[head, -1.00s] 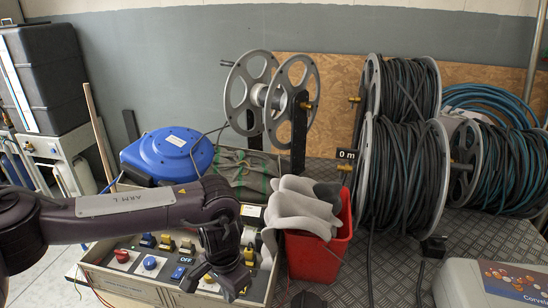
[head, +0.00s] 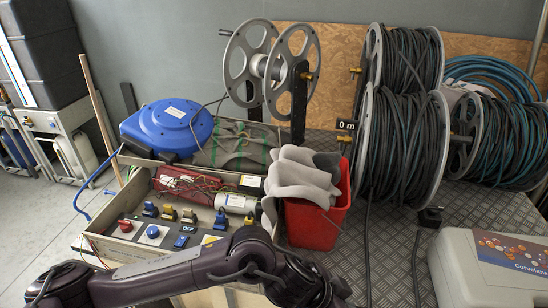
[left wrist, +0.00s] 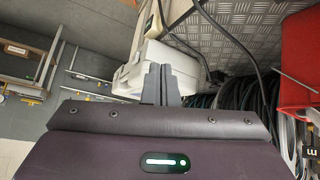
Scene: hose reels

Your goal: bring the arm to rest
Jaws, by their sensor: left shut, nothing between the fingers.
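My left arm (head: 170,272) crosses the bottom of the head view from the left, in front of the control box. Its wrist end (head: 305,284) is at the bottom edge, and the fingers cannot be made out there. In the left wrist view my left gripper (left wrist: 161,84) shows its two dark fingers closed together, with nothing between them. A white case lies beyond the fingertips. My right gripper is in neither view.
The control box (head: 100,240) with switches stands behind my arm. A red bin (head: 318,226) with grey cloth, hose reels (head: 400,150), a blue reel (head: 168,128) and the white case (head: 490,270) crowd the metal table. Floor shows at left.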

